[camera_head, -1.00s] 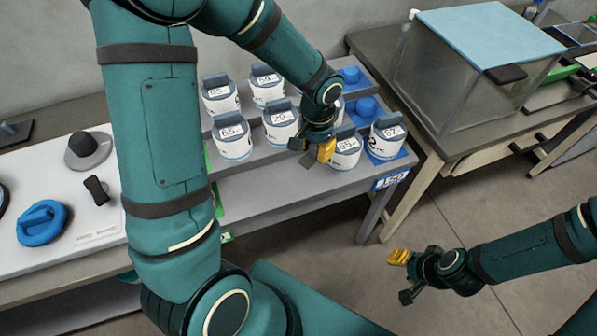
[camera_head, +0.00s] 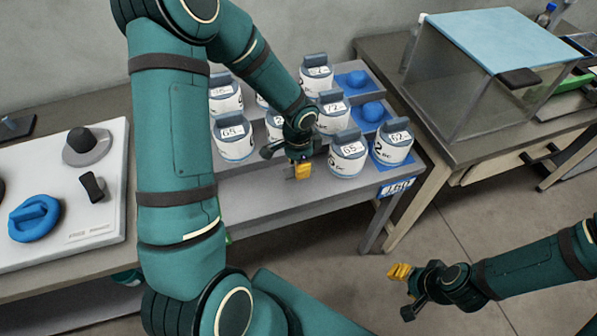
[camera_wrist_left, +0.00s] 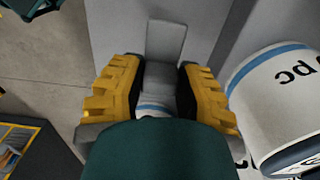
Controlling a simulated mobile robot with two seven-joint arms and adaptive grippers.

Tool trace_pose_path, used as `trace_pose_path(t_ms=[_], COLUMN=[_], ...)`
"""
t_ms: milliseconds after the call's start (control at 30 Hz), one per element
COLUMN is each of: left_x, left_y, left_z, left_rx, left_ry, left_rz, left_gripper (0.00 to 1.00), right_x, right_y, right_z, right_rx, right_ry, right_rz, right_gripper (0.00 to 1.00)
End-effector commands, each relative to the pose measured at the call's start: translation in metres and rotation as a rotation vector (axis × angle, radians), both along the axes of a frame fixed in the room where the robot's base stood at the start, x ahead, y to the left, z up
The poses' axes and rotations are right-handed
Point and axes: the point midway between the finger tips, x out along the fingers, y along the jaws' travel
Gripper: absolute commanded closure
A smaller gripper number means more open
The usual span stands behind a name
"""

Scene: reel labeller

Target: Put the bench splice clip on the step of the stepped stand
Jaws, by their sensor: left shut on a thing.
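My left gripper (camera_head: 300,168) is shut on the bench splice clip, a small grey piece. In the left wrist view the clip (camera_wrist_left: 166,40) sits between the ribbed yellow fingers (camera_wrist_left: 160,88), with its flat grey plate sticking out ahead of them. The gripper is at the front of the grey stepped stand (camera_head: 270,200), in front of the labelled white canisters. I cannot tell whether the clip touches the surface. My right gripper (camera_head: 400,272) is over the floor at lower right, away from the stand; whether its yellow fingers are open is unclear.
Several white canisters with grey-blue lids, such as one (camera_head: 347,158) right beside the gripper, fill the tiers. A glass box (camera_head: 480,85) is on the right table. A white panel (camera_head: 90,215) with knobs lies left. The stand's front strip is bare.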

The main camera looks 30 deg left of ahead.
Motion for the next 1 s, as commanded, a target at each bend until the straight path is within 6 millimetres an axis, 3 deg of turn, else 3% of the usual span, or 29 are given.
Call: trace_pose_path(t_ms=[200,600,633,667,1000], left_x=[0.000,0.000,0.000,0.000,0.000], left_y=[0.000,0.000,0.000,0.000,0.000], left_z=[-0.029,-0.034,-0.033,-0.032,-0.031], left_rx=[-0.001,0.000,0.000,0.000,0.000], left_ry=[0.001,0.000,0.000,0.000,0.000], left_rz=[-0.001,0.000,0.000,0.000,0.000], left_gripper=[0.96,0.96,0.54,0.43,0.42], right_x=[-0.002,-0.002,-0.002,-0.002,-0.002], right_y=[0.000,0.000,0.000,0.000,0.000], right_z=[-0.008,-0.012,-0.011,-0.011,-0.010], right_rx=[0.002,0.002,0.002,0.002,0.002], right_ry=[0.006,0.006,0.006,0.006,0.006], right_rz=[0.004,0.004,0.004,0.004,0.004], right_gripper=[0.53,0.53,0.53,0.53,0.53])
